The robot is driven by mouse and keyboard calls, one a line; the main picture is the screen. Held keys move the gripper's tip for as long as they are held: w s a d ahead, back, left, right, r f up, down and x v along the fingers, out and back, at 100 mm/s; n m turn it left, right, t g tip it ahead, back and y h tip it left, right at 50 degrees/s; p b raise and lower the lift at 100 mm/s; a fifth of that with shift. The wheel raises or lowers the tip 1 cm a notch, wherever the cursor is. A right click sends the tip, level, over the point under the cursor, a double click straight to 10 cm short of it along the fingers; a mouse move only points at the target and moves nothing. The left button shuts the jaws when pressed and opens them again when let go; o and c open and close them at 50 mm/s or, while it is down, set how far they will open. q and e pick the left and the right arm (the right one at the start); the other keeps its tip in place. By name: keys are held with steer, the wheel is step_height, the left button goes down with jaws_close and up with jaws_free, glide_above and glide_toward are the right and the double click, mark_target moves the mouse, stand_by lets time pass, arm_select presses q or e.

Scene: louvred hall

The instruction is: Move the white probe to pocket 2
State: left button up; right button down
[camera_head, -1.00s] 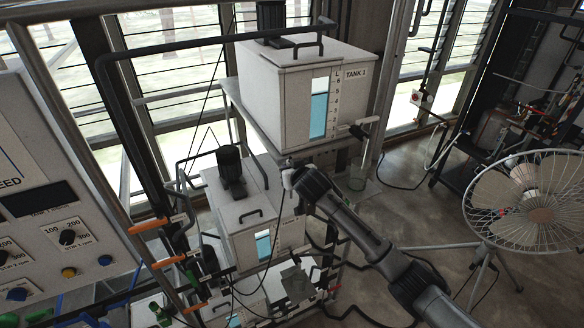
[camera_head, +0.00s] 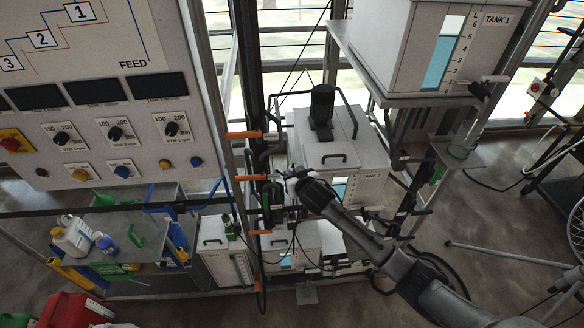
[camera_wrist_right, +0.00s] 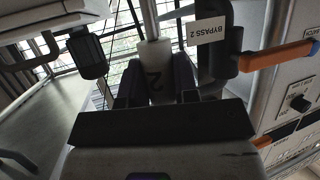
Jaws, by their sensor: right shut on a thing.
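My right gripper (camera_head: 291,174) is at the left front of Tank 2 (camera_head: 335,150), close to the orange-handled pipework. It is shut on the white probe (camera_head: 297,170), of which only a small white part shows in the head view. In the right wrist view a white body (camera_wrist_right: 156,62) with a dark "2" shows between the dark fingers (camera_wrist_right: 155,85), with a metal rod or pipe beyond it. I take this body as the probe. I cannot make out pocket 2 for certain. My left gripper is not in view.
Orange handles (camera_head: 250,178) and upright pipes stand close to my right gripper. The control panel (camera_head: 90,90) is at left, and Tank 1 (camera_head: 400,45) is high at right. Open floor (camera_head: 500,215) lies at right.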

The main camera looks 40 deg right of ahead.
steer(key=shift+w+a+f, duration=0.1)
steer(key=shift+a+f, duration=0.2)
steer(key=shift+f, duration=0.1)
steer(key=shift+f+b, duration=0.8)
steer(key=shift+b, duration=0.15)
step_height(320, 180, down, 8)
steer(key=b, duration=0.5)
steer(key=shift+b, duration=0.4)
steer(key=shift+r, duration=0.25)
steer(key=shift+r+p, duration=0.4)
steer(key=shift+p, duration=0.3)
steer(key=shift+f, duration=0.15)
